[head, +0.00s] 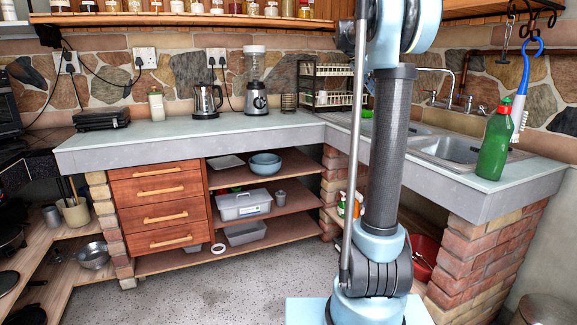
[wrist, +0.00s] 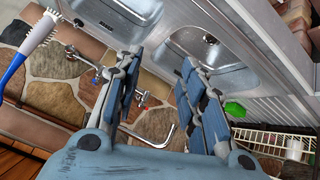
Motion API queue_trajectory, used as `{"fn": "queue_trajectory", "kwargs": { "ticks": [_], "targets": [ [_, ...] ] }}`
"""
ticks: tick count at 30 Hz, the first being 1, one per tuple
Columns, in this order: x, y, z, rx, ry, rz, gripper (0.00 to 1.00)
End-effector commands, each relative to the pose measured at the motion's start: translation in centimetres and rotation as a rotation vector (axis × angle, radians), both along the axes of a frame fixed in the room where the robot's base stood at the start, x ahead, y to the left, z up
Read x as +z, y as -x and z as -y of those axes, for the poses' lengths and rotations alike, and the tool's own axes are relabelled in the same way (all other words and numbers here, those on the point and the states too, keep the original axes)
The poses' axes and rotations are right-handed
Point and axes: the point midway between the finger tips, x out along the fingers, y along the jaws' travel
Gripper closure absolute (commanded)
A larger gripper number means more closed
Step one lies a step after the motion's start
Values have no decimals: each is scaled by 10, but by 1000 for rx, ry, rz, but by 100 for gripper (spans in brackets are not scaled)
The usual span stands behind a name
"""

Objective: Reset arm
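My arm (head: 388,150) stands upright in the head view, in front of the right-hand counter, and its upper part runs out of the top of the picture. My gripper (wrist: 161,60) shows only in the wrist view. Its two blue-padded fingers are spread apart with nothing between them. Behind the fingers lie the metal sink (wrist: 215,50) and the tap (wrist: 150,140). My gripper is outside the head view.
A green bottle (head: 495,140) stands on the right counter by the sink. A blue brush (head: 523,85) hangs from a hook above it. The back counter (head: 255,128) holds a kettle (head: 206,101) and blender (head: 256,92). The speckled floor (head: 200,290) is clear.

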Motion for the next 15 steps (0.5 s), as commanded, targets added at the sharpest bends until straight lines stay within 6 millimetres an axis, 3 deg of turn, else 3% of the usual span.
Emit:
{"fn": "queue_trajectory", "kwargs": {
  "ticks": [1,15],
  "targets": [
    [-8,19,-6,20,-16,-19,63],
    [-98,172,-58,241,-167,-183,63]
  ]
}}
